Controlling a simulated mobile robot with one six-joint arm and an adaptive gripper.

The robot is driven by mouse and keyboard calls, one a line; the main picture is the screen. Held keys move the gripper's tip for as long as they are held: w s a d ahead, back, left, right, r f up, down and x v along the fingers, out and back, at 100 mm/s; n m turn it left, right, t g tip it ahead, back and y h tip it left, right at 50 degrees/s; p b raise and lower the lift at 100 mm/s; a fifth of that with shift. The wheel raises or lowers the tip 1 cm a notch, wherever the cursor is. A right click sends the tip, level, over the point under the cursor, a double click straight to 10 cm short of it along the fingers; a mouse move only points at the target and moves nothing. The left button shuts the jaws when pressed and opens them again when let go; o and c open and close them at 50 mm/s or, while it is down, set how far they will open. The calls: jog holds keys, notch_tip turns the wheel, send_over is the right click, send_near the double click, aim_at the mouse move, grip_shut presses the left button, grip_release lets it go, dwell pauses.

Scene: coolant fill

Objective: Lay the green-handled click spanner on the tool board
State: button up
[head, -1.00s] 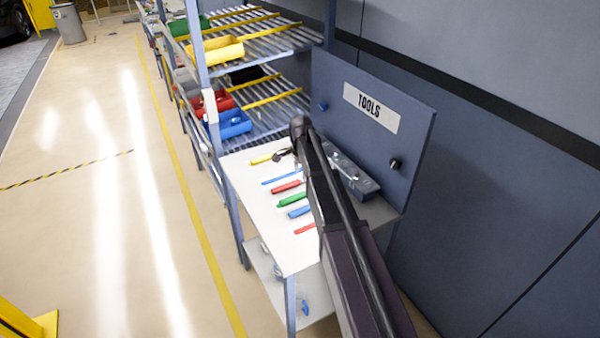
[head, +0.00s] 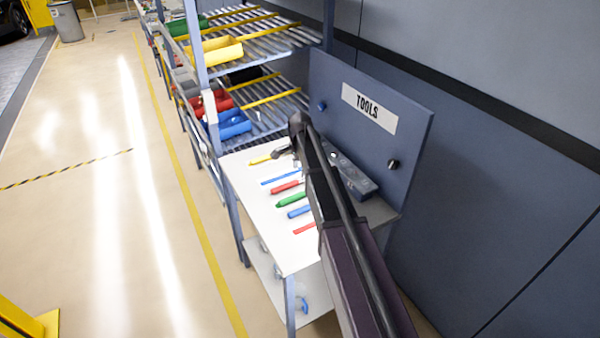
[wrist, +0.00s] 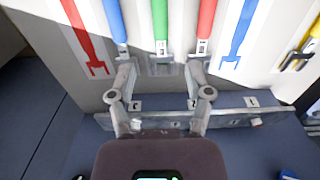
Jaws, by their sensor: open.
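The green-handled spanner (head: 291,200) lies on the pale bench top in a row of coloured tools. In the wrist view its green handle (wrist: 160,20) points away from me, and its metal head is near my fingertips. My gripper (wrist: 160,72) is open and empty, with one finger on each side of the line of the green spanner. Whether the fingers touch the bench is unclear. In the head view my arm hides most of the gripper. The upright blue-grey board labelled TOOLS (head: 405,145) stands behind the bench.
Blue (wrist: 115,20) and red (wrist: 206,18) handles lie close on either side of the green one. A grey rail with small labels (wrist: 240,115) lies along the bench's back edge. A rack with coloured bins (head: 228,123) stands beyond the bench. The floor at left is open.

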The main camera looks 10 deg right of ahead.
jog(key=s+n, duration=1.4)
jog(key=s, duration=1.5)
jog(key=shift+a, duration=0.15)
